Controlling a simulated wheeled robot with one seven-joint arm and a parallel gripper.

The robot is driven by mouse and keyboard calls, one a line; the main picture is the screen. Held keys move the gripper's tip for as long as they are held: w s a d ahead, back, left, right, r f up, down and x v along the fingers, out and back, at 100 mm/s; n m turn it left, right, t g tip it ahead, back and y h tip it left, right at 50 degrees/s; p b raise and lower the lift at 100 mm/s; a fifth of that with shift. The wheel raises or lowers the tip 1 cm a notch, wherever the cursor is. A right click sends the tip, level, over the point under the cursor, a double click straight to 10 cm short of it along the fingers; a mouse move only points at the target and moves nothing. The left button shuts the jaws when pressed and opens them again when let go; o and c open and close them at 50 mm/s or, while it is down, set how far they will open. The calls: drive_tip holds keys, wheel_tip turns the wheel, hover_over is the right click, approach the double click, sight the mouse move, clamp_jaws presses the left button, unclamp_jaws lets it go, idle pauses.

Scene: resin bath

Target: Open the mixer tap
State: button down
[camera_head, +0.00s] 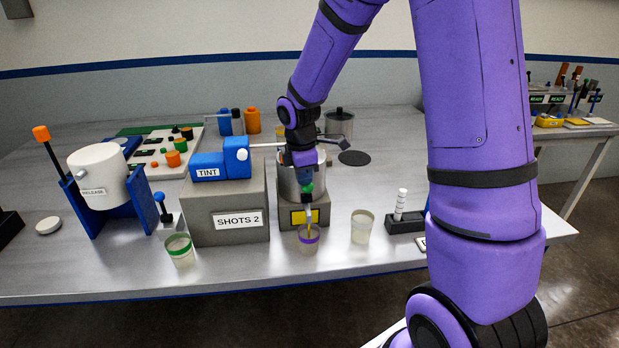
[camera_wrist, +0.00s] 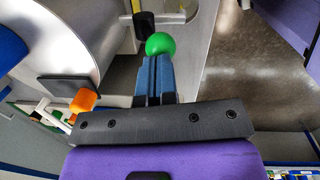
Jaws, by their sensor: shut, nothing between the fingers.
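The mixer is a grey metal pot (camera_head: 287,188) on a grey block with a yellow panel. Its tap has a green ball knob (camera_head: 306,188), partly behind my gripper. In the wrist view, the green knob (camera_wrist: 165,44) sits right at my fingertips, near a black cylindrical part (camera_wrist: 145,22). My gripper (camera_wrist: 155,62) is shut with nothing between its blue fingers; its tips touch or nearly touch the knob. In the head view, my gripper (camera_head: 305,178) points down in front of the pot.
A grey block labelled SHOTS 2 (camera_head: 228,227) carries the blue TINT unit (camera_head: 208,167) just left of the pot. A white RELEASE vessel (camera_head: 98,170) stands left.

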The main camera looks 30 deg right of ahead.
sight(305, 187)
drive_tip(key=shift+s+a+f, duration=0.3)
drive_tip(key=shift+s+f, duration=0.1)
drive_tip(key=shift+s, duration=0.3)
drive_tip(key=shift+s+a+f, duration=0.25)
drive_tip(key=shift+s+f, duration=0.1)
drive_tip(key=shift+s, duration=0.3)
drive_tip(key=shift+s+f, duration=0.1)
